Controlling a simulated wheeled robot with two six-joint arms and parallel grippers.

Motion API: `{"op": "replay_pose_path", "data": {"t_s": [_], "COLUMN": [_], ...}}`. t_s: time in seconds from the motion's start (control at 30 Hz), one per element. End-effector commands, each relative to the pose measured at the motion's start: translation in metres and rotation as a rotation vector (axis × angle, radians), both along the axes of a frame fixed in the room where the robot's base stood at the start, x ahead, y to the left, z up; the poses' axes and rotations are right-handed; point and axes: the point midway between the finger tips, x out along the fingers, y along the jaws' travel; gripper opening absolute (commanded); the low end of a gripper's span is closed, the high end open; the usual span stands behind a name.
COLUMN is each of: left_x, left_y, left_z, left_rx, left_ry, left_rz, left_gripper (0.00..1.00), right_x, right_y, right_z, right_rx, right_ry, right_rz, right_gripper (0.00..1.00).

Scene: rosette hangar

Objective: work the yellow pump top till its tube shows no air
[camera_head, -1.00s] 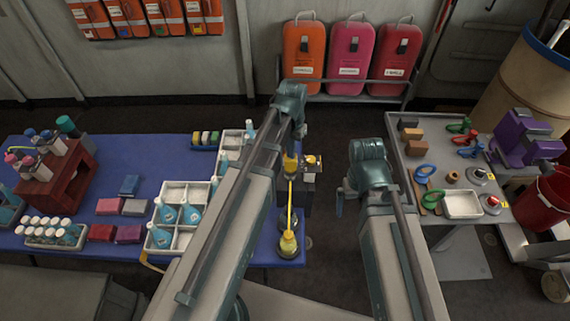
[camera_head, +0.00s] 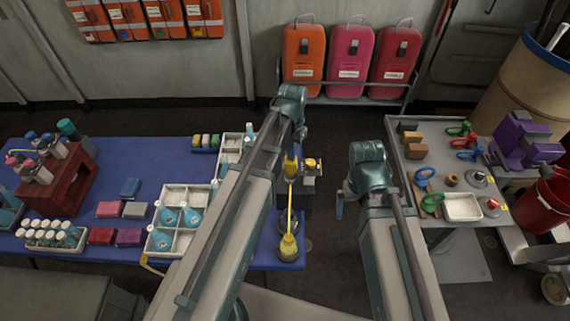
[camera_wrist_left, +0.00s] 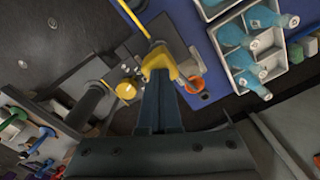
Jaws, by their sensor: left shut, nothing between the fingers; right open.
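The yellow pump top (camera_head: 291,166) stands at the right edge of the blue table, partly hidden by my left arm. It also shows in the left wrist view (camera_wrist_left: 158,62), right at the fingertips. My left gripper (camera_head: 298,132) is shut and empty, pointing down at the pump top; I cannot tell whether it touches. A yellow tube (camera_head: 290,210) runs from the pump top to a yellow-topped bottle (camera_head: 288,247). Any air in the tube is too small to make out. My right gripper (camera_head: 340,205) is open and empty, mostly hidden behind its wrist, between the tables.
A yellow round knob (camera_head: 312,163) sits on a dark fixture beside the pump. White divided trays (camera_head: 163,190) with blue bottles stand left of my left arm. A grey table (camera_head: 400,160) with tools and a small tray is on the right. Dark floor lies between the tables.

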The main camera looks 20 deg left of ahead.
Motion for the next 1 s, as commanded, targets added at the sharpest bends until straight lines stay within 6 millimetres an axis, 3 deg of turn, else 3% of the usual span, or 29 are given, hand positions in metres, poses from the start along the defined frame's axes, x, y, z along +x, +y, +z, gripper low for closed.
{"op": "replay_pose_path", "data": {"t_s": [1.0], "left_x": [0.0], "left_y": [0.0], "left_z": [0.072], "left_rx": [0.0], "left_ry": [0.0], "left_rz": [0.0], "left_gripper": [0.0], "right_x": [0.0], "right_y": [0.0], "right_z": [0.072], "right_rx": [0.001], "right_ry": [0.0], "right_rz": [-0.003], "right_gripper": [1.0]}}
